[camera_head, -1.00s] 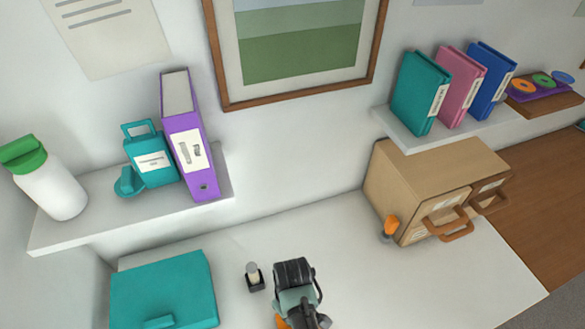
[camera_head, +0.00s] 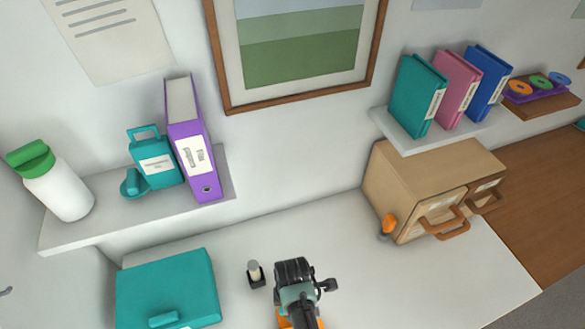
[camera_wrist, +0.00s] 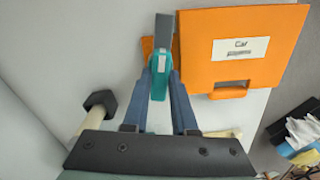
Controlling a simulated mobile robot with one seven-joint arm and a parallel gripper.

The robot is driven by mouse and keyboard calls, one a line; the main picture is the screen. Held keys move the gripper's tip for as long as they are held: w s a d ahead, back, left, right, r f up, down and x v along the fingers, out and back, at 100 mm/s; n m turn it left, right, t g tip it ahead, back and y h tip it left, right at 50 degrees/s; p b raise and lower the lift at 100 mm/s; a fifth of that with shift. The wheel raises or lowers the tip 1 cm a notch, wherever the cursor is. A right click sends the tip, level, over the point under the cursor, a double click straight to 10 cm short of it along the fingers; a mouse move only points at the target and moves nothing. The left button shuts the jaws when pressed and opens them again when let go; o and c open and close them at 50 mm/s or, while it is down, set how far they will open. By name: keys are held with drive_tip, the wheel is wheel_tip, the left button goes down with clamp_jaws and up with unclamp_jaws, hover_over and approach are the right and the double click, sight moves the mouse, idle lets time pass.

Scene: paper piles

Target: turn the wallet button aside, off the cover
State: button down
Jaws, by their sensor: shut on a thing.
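An orange wallet (camera_wrist: 235,60) with a "Car" label lies right of my gripper in the wrist view. An orange tab (camera_wrist: 228,93) sticks out from its lower edge. A teal and grey piece, apparently the wallet button (camera_wrist: 159,80), stands between my fingers, its grey end (camera_wrist: 163,32) running alongside the cover's left edge. An orange part (camera_wrist: 147,46) shows behind it. My gripper (camera_wrist: 160,78) is shut on the teal part. In the head view my gripper (camera_head: 297,310) hides most of the orange wallet.
A black and cream object (camera_head: 255,273) stands left of my gripper. A teal folder (camera_head: 167,290) lies farther left. A drawer box (camera_head: 430,190) with an orange-topped item (camera_head: 388,226) stands back right. White tabletop (camera_head: 450,280) lies clear at right.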

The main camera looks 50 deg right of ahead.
drive_tip(key=shift+n, duration=1.1)
drive_tip(key=c, duration=0.7)
unclamp_jaws()
wheel_tip(320, 180, up, 13)
drive_tip(key=shift+s+f, duration=0.1)
